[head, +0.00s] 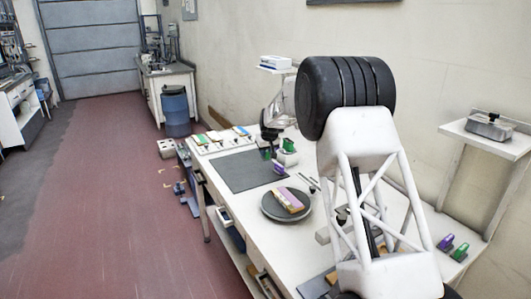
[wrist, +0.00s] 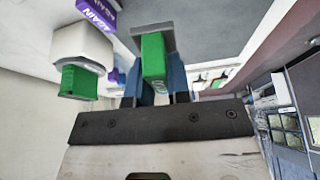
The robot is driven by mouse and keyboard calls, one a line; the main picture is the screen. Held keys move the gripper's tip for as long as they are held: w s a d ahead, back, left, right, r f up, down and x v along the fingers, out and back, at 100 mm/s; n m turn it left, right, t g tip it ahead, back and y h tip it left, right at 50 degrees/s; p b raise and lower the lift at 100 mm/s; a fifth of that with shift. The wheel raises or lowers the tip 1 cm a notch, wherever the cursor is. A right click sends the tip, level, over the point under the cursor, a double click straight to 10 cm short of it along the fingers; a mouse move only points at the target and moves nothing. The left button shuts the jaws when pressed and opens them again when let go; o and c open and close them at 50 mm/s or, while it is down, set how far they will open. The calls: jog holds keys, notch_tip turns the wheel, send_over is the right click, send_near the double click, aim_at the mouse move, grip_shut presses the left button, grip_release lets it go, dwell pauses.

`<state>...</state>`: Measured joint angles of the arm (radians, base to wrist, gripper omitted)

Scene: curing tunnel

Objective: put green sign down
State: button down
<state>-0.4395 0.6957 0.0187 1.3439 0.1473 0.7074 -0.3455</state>
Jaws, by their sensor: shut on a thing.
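My gripper (head: 270,136) is at the far part of the white table, above or at the back right edge of the dark mat (head: 245,172). In the wrist view its blue fingers (wrist: 154,84) are shut on a green sign (wrist: 153,55) with a grey plate at its far end. The sign shows small in the head view (head: 267,153); I cannot tell whether it touches the surface below. Beside it is a white block (head: 288,158) with a green piece (head: 289,145), also in the wrist view (wrist: 80,82). A purple sign with lettering (wrist: 96,14) lies close by.
A round dark turntable (head: 268,211) holds a tan and purple block (head: 288,200). A row of coloured items on a white tray (head: 222,140) lies behind the mat. A purple piece (head: 446,242) and green piece (head: 460,251) are at right. Most of the mat is bare.

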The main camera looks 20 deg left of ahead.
jog(key=s+d, duration=1.2)
jog(key=s, duration=0.1)
jog(key=shift+s+d+r, duration=0.1)
jog(key=shift+d+r, duration=0.05)
jog(key=shift+d, duration=0.25)
jog(key=s+d+f, duration=0.2)
jog(key=s+d, duration=0.9)
jog(key=s, duration=0.5)
jog(key=shift+n, duration=0.4)
jog(key=shift+w+a+f, duration=0.25)
jog(key=shift+w+a, duration=0.55)
jog(key=shift+w, duration=1.6)
jog(key=shift+w+a+f, duration=0.2)
jog(key=shift+w+a, duration=0.55)
jog(key=shift+w, duration=1.6)
jog(key=shift+w+a+f, duration=0.25)
jog(key=shift+w+a, duration=0.55)
jog(key=shift+w, duration=1.6)
jog(key=shift+w, duration=0.1)
jog(key=shift+w+a, duration=0.1)
jog(key=shift+w, duration=0.1)
jog(key=shift+w+f, duration=0.1)
jog(key=shift+f, duration=1.7)
